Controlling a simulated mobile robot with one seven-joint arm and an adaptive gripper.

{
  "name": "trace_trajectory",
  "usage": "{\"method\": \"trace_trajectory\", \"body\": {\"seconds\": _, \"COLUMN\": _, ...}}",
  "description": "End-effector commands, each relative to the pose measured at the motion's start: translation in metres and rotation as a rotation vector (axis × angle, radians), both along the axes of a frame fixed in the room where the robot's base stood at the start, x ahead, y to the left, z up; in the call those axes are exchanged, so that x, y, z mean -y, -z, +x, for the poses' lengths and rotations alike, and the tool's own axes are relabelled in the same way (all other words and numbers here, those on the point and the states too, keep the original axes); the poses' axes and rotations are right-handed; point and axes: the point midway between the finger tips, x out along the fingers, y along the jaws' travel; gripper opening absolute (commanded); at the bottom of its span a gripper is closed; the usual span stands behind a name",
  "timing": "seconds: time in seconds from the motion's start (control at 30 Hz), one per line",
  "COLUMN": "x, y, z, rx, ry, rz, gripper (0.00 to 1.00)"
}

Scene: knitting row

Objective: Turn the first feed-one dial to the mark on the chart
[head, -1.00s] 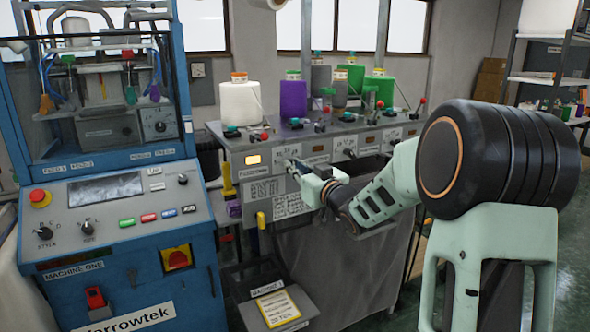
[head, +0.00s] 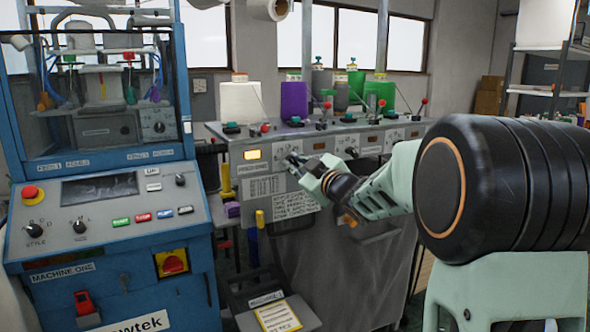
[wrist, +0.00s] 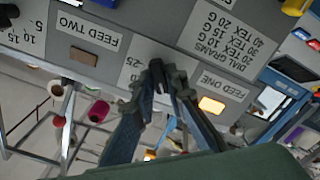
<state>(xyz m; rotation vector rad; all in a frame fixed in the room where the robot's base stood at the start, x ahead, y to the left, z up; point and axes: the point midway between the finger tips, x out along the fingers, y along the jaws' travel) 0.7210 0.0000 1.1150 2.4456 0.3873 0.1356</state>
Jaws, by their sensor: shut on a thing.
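My gripper (head: 292,161) reaches the front of the grey feed panel (head: 228,165), right of the lit feed-one lamp (head: 252,154). In the wrist view, the fingertips of my gripper (wrist: 166,72) are close together at the dial place between the FEED ONE label (wrist: 222,84) and the FEED TWO label (wrist: 88,29). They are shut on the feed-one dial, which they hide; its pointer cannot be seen. A printed 25 of the dial scale (wrist: 136,62) shows beside them. The dial grams chart (wrist: 232,40) appears upside down; in the head view the chart (head: 263,187) is below the lamp.
Yarn cones, including a white one (head: 240,102) and a purple one (head: 294,101), stand on top of the feed unit. The blue machine one (head: 110,265) stands at left. More dials (head: 352,152) line the panel to the right.

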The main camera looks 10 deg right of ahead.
Motion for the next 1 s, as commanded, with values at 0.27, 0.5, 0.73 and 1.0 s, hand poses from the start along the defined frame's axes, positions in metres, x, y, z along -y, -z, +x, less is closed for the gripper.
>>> {"method": "trace_trajectory", "body": {"seconds": 0.27, "x": 0.0, "y": 0.0011, "z": -0.0001, "rx": 0.007, "ry": 0.0, "rz": -0.028, "gripper": 0.0}}
{"method": "trace_trajectory", "body": {"seconds": 0.5, "x": 0.0, "y": 0.0011, "z": -0.0001, "rx": 0.007, "ry": 0.0, "rz": -0.027, "gripper": 0.0}}
{"method": "trace_trajectory", "body": {"seconds": 0.73, "x": 0.0001, "y": 0.0009, "z": -0.0001, "rx": 0.007, "ry": 0.0, "rz": -0.027, "gripper": 0.29}}
{"method": "trace_trajectory", "body": {"seconds": 1.0, "x": 0.0006, "y": 0.0003, "z": -0.0016, "rx": 0.008, "ry": 0.001, "rz": -0.027, "gripper": 0.29}}
